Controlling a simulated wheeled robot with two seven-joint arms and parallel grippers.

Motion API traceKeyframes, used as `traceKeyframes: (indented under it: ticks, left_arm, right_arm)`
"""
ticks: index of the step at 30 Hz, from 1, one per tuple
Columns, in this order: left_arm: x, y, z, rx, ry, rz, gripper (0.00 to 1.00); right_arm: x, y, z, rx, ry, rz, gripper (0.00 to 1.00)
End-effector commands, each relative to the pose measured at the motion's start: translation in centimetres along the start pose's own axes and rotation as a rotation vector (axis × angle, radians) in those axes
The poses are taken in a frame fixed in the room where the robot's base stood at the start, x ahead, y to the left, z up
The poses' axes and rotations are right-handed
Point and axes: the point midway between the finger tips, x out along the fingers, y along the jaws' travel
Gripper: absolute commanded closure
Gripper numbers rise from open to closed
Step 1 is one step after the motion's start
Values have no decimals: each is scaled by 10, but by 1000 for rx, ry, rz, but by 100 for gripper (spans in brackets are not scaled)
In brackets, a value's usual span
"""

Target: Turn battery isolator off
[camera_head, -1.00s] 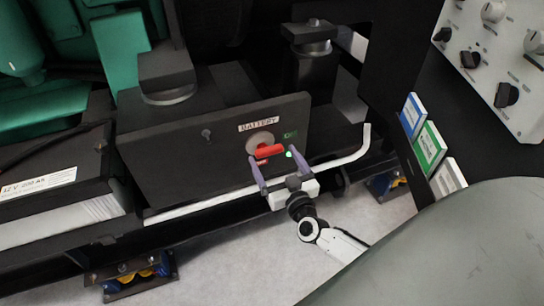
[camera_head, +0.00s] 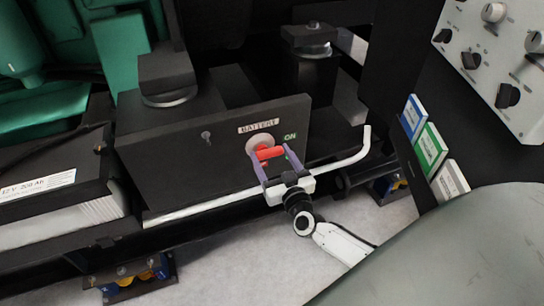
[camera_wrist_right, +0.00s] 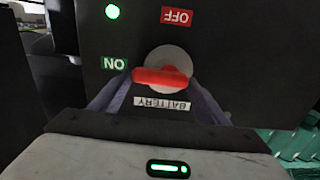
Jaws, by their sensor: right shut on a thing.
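The battery isolator has a red handle (camera_head: 268,153) on a round grey disc (camera_head: 259,142), on a dark panel (camera_head: 165,165) under a "BATTERY" label (camera_head: 258,126). In the right wrist view the red handle (camera_wrist_right: 162,77) points toward the green ON label (camera_wrist_right: 114,63); the red OFF label (camera_wrist_right: 177,16) is apart from it. My right gripper (camera_head: 271,160) is shut on the red handle, with a purple finger on each side. The fingertips are partly hidden behind the handle in the wrist view. My left gripper is not in view.
A white rail (camera_head: 215,202) runs below the panel. A battery (camera_head: 50,185) stands at left. Colored binders (camera_head: 429,147) and a control panel with knobs (camera_head: 500,60) are at right.

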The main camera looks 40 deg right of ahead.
Motion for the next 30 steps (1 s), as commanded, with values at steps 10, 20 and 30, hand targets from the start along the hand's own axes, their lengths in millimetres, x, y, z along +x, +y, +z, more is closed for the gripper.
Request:
traceKeyframes:
  ticks: [10, 20, 30]
  left_arm:
    - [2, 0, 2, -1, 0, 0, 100]
    - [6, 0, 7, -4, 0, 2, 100]
    - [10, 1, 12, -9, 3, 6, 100]
  right_arm:
    - [0, 0, 4, 184, -1, 0, 54]
    - [-1, 0, 9, 492, -1, 0, 54]
    - [-1, -1, 15, 815, -2, 1, 54]
